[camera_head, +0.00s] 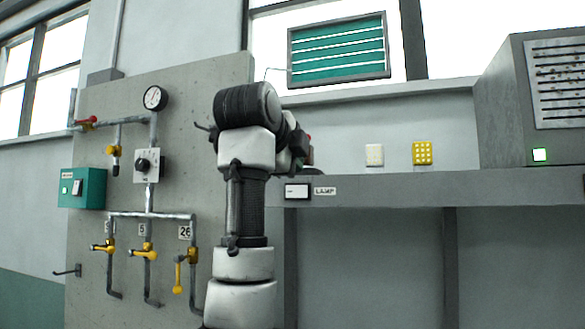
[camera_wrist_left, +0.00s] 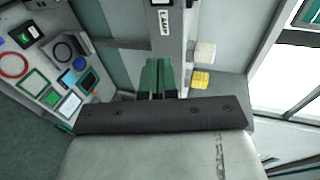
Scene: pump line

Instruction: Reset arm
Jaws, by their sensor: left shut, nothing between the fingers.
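My left arm (camera_head: 245,190) rises from the bottom of the head view and bends away near the middle. Its gripper is mostly hidden behind the arm there. In the left wrist view my left gripper (camera_wrist_left: 158,76) shows as two green fingers side by side, shut with nothing between them. Beyond the fingers is the grey bench edge with the LAMP label (camera_wrist_left: 163,22); the label also shows in the head view (camera_head: 325,191). My right gripper is in neither view.
A pipe panel (camera_head: 200,100) with a gauge (camera_head: 155,98), yellow-handled valves (camera_head: 143,254) and a green switch box (camera_head: 82,188) stands at left. A white block (camera_head: 374,155) and yellow block (camera_head: 422,153) are above the shelf. A grey cabinet (camera_head: 500,110) stands right.

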